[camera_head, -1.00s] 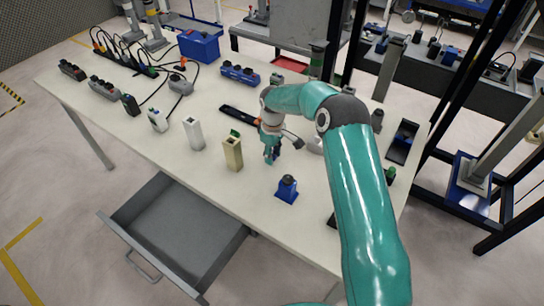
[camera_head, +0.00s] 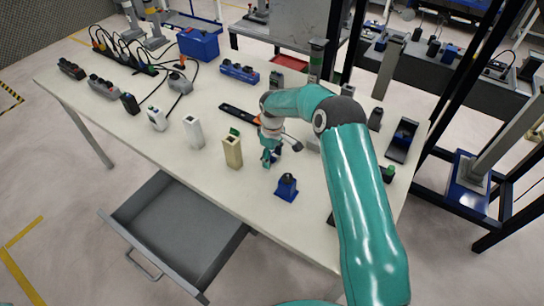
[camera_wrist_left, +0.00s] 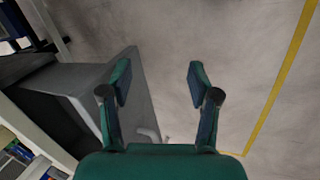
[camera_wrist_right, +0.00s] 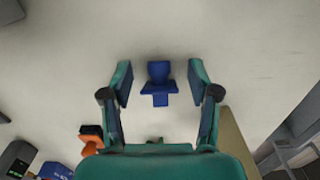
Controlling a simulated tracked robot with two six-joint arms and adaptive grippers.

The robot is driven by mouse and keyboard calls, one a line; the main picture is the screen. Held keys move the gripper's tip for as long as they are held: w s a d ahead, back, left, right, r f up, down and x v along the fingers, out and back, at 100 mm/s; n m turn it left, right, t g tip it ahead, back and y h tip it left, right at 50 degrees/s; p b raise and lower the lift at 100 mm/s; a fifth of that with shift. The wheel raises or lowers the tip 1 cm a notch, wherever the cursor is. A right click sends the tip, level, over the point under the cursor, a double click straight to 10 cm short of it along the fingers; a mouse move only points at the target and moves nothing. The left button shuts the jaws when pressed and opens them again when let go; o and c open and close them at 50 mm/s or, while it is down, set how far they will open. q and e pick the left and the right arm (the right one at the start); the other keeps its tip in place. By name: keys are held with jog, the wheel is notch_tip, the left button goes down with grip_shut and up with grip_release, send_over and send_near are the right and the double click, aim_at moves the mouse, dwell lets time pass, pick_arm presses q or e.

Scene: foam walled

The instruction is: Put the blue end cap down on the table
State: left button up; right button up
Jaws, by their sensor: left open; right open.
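A blue piece (camera_head: 286,188), which looks like the blue end cap, stands on the white table (camera_head: 200,160) near its front edge. A darker part shows on its top. In the right wrist view the blue piece (camera_wrist_right: 160,82) appears between and beyond my fingertips, apart from both. My right gripper (camera_head: 271,157) is open and empty, up and left of the piece in the head view. My left gripper (camera_wrist_left: 158,80) is open and empty over the floor beside the drawer; it is out of the head view.
A beige post (camera_head: 232,153) and a white post (camera_head: 194,132) stand left of my right gripper. A black bar (camera_head: 238,112) lies behind it. A grey drawer (camera_head: 180,245) hangs open at the front. Bare tabletop surrounds the blue piece.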

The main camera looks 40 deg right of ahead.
aim_at(272, 158)
jog(key=shift+r, duration=0.3)
notch_tip(272, 158, up, 12)
jog(key=b, duration=0.2)
jog(key=shift+f, duration=0.25)
